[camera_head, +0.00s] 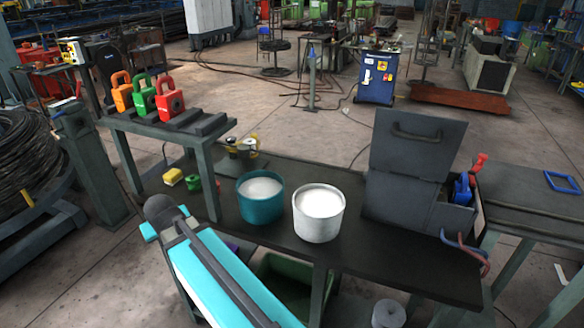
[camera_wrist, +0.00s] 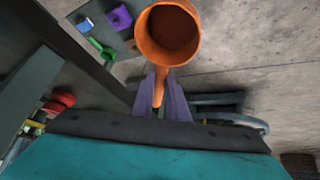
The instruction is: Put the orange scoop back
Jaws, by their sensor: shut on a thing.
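The orange scoop (camera_wrist: 168,35) shows in the wrist view with its round bowl at the top and its handle running down between my fingers. My gripper (camera_wrist: 161,95), with purple fingers, is shut on the handle. The bowl's inside looks brownish orange with nothing distinct in it. In the wrist view a green item with a long handle (camera_wrist: 100,47) and a purple item (camera_wrist: 118,17) lie on a dark surface at upper left. In the head view I cannot make out the scoop or my gripper; only my teal arm shows.
In the head view a teal pot (camera_head: 261,217) and a white pot (camera_head: 318,228) with white contents stand on the dark bench (camera_head: 400,262). An open grey box (camera_head: 405,205) stands to their right. A raised shelf with orange, green and red padlocks (camera_head: 168,100) stands left.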

